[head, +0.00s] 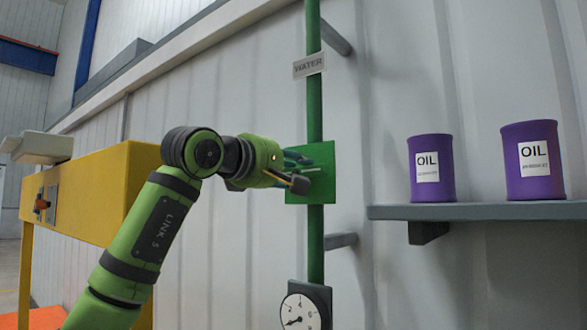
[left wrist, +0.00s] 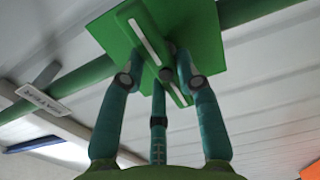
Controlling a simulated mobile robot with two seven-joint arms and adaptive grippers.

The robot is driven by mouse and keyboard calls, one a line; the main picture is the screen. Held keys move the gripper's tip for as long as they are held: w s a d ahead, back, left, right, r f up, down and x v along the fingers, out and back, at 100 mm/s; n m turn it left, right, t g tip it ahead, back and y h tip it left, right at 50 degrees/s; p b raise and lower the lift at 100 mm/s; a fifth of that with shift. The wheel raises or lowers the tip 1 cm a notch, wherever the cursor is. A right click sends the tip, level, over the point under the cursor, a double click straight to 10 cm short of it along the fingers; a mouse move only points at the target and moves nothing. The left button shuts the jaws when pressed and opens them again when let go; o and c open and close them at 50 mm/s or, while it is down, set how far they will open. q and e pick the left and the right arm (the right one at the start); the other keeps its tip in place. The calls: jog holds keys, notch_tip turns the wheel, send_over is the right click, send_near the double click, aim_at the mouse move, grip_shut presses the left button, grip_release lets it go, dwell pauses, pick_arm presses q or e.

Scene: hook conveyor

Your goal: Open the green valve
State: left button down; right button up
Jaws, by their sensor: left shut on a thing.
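The green valve has a square green plate (head: 323,155) on a vertical green pipe (head: 315,100) in the head view. Its bar-shaped handle (left wrist: 142,36), green with a white stripe, shows in the left wrist view and lies diagonally across the plate. My left gripper (head: 300,171) is at the plate, its fingers shut on the handle. In the left wrist view the teal fingers (left wrist: 170,76) hold the lower part of the handle from both sides; the contact is partly hidden. My right gripper is not in view.
A "WATER" label (head: 309,65) is on the pipe above the valve, and a dial gauge (head: 304,308) is below. A grey shelf (head: 480,212) with two purple oil cans (head: 431,188) is at the right. A yellow structure (head: 100,190) stands at the left, behind my arm.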

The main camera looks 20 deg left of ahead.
pick_arm(q)
jog(key=n, duration=0.3)
jog(key=shift+a, duration=0.1)
jog(key=n, duration=0.5)
jog(key=shift+a, duration=0.1)
jog(key=n+b, duration=0.1)
jog(key=n, duration=0.4)
jog(key=shift+f, duration=0.15)
jog(key=shift+a+n+b, duration=0.1)
jog(key=shift+n+b, duration=0.65)
jog(key=shift+n, duration=1.45)
jog(key=c, duration=0.9)
grip_release()
jog(key=shift+w, duration=0.1)
jog(key=shift+w+f, duration=0.1)
